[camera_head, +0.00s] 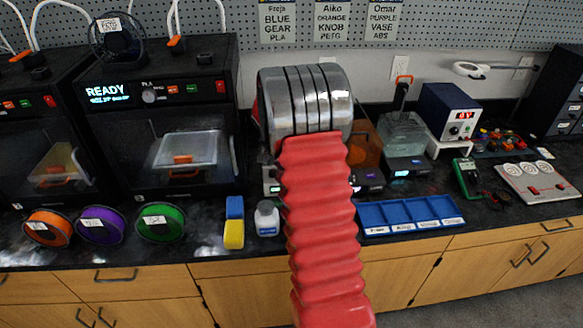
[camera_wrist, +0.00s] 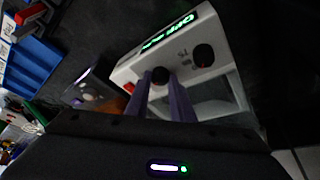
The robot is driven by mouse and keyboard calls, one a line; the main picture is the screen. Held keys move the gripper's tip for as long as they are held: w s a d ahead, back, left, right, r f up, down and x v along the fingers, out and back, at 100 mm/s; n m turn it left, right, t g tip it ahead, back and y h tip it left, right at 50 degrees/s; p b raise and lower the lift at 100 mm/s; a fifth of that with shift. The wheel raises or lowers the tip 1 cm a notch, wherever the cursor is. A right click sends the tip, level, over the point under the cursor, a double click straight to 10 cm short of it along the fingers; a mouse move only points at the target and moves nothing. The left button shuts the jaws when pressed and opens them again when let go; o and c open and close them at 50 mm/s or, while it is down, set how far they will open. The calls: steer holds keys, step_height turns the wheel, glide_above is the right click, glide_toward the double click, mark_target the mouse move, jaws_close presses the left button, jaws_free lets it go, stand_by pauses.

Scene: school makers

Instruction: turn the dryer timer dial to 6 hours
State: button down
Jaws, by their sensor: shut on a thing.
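The dryer (camera_wrist: 222,66) is a white unit in the wrist view, seen tilted, with a green lit display (camera_wrist: 168,32) that seems to read OFF plus blurred characters. Its front has two black dials. My gripper (camera_wrist: 160,79) has its two grey-purple fingers on either side of the nearer dial (camera_wrist: 159,75) and is shut on it. The other dial (camera_wrist: 204,56) is free, to the right. I cannot read the dial markings, nor tell which hour is set. In the head view my arm hides my gripper and nearly all of the dryer.
A dark unit with a lit display (camera_wrist: 88,96) stands left of the dryer in the wrist view. Printers (camera_head: 150,115) stand left.

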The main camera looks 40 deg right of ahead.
steer(key=shift+w+a, duration=0.15)
steer(key=shift+a, duration=0.05)
stand_by(0.3)
steer(key=c, duration=1.8)
jaws_free()
steer(key=shift+c, duration=0.2)
steer(key=shift+d, duration=0.1)
steer(key=v, duration=1.3)
steer(key=shift+r, duration=0.3)
